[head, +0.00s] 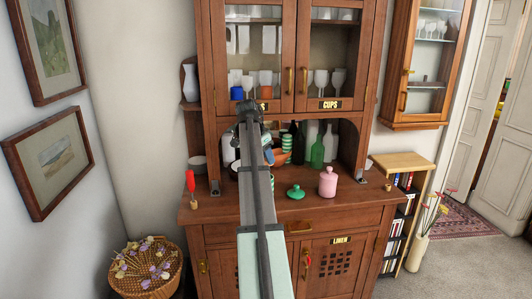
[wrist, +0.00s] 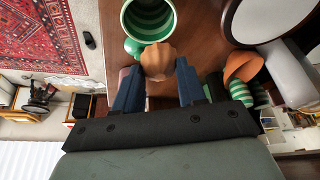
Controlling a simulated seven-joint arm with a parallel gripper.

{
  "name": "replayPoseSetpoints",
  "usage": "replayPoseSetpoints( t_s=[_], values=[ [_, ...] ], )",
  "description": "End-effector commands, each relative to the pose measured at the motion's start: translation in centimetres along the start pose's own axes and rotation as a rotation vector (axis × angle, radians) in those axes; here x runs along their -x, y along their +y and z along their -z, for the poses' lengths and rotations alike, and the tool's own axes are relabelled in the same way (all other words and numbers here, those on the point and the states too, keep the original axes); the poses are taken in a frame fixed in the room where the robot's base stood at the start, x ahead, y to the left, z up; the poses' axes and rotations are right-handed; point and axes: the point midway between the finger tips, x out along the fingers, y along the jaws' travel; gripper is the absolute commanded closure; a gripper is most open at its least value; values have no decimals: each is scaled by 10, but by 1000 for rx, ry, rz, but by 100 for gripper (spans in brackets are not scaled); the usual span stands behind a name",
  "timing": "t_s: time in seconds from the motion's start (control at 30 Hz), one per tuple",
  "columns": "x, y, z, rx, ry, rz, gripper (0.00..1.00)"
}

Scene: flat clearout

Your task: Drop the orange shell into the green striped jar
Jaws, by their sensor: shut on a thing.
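My gripper (wrist: 158,75) is shut on the orange shell (wrist: 158,60), a rounded tan-orange piece between the blue fingertips. The green striped jar (wrist: 148,10) shows at the top of the wrist view with its mouth open. The shell appears beside the jar's near rim in that view, not over the middle of its mouth; its height above the rim is unclear.
A pink lidded jar (head: 328,181) stands right of the lid. An orange cup-like thing (wrist: 243,66) and a green striped piece (wrist: 240,94) are to the right in the wrist view. Green bottles (head: 317,152) stand at the back. A red-topped item (head: 191,182) stands at the left.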

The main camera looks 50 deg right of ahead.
Motion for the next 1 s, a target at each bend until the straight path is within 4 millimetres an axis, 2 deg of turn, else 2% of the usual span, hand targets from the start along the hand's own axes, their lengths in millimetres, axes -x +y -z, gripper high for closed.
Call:
replayPoseSetpoints(
  t_s=[0.17, 0.2, 0.5, 0.8, 1.0],
  values=[
    [0, 0, 0, 0, 0, 0, 89],
    [0, 0, 0, 0, 0, 0, 58],
    [0, 0, 0, 0, 0, 0, 30],
    [2, 0, 0, 0, 0, 1, 30],
    [24, -1, 0, 0, 1, 2, 30]
  ],
)
